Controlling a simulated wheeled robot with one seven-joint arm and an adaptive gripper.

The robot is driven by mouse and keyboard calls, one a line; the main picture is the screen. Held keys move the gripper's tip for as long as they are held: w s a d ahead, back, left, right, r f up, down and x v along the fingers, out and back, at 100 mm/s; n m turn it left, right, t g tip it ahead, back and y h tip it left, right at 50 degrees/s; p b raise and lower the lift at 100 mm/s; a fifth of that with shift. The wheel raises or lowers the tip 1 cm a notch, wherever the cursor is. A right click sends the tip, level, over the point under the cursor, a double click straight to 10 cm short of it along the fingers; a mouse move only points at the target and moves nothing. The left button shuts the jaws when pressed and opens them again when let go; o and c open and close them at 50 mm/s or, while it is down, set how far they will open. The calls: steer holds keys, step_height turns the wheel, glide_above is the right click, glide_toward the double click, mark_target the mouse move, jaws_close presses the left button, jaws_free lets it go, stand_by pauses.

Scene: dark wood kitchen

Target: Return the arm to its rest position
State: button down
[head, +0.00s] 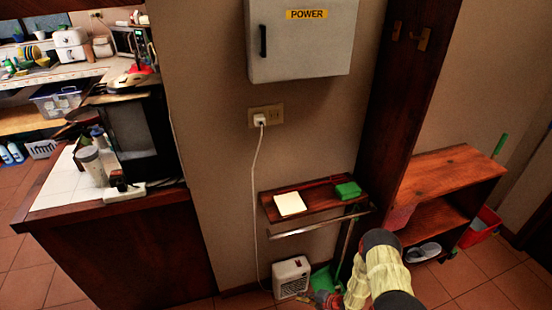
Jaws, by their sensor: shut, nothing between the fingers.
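My arm (380,268), with cream and dark links, comes in at the bottom right of the middle in the head view. It is bent, and its far end points down to the left. My gripper (327,299) is small and dark at the bottom edge, low in front of the wall. It is shut with nothing in it. Its fingertips are partly cut off by the frame edge.
A wall shelf (325,197) with a rail holds a pale pad (290,204) and a green cloth (348,190). Below are a white heater (291,278) and a green dustpan (322,279). A wooden shoe rack (450,172) stands right, a counter (120,250) left.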

steer(key=s+a+r+n+g, duration=0.1)
steer(key=s+r+n+g, duration=0.25)
steer(key=r+n, duration=0.6)
steer(key=s+a+r+n+g+y, duration=0.15)
steer(key=s+r+n, duration=0.25)
steer(key=r+n, duration=0.5)
steer(key=s+a+r+n+g, duration=0.1)
steer(key=s+r+n+g, duration=0.25)
steer(key=r+n, duration=0.5)
steer(key=s+d+r+n+t+h+p, duration=0.1)
steer(key=s+r+n, duration=0.5)
steer(key=r, duration=0.9)
steer(key=s+d+r+n+t+h+p, duration=0.1)
steer(key=s+d+r+n+t+h, duration=0.3)
steer(key=r, duration=1.1)
steer(key=s+d+r+n+t+h+p, duration=0.1)
steer(key=s+d+r+n+t+h, duration=0.2)
steer(key=s+r+n, duration=0.4)
steer(key=s+d+r+h, duration=0.1)
steer(key=s+d+r, duration=0.1)
steer(key=r, duration=0.6)
steer(key=shift+s+d+r+n, duration=0.3)
steer(key=shift+s+d, duration=0.05)
steer(key=shift+s, duration=0.2)
steer(key=c, duration=2.6)
jaws_free()
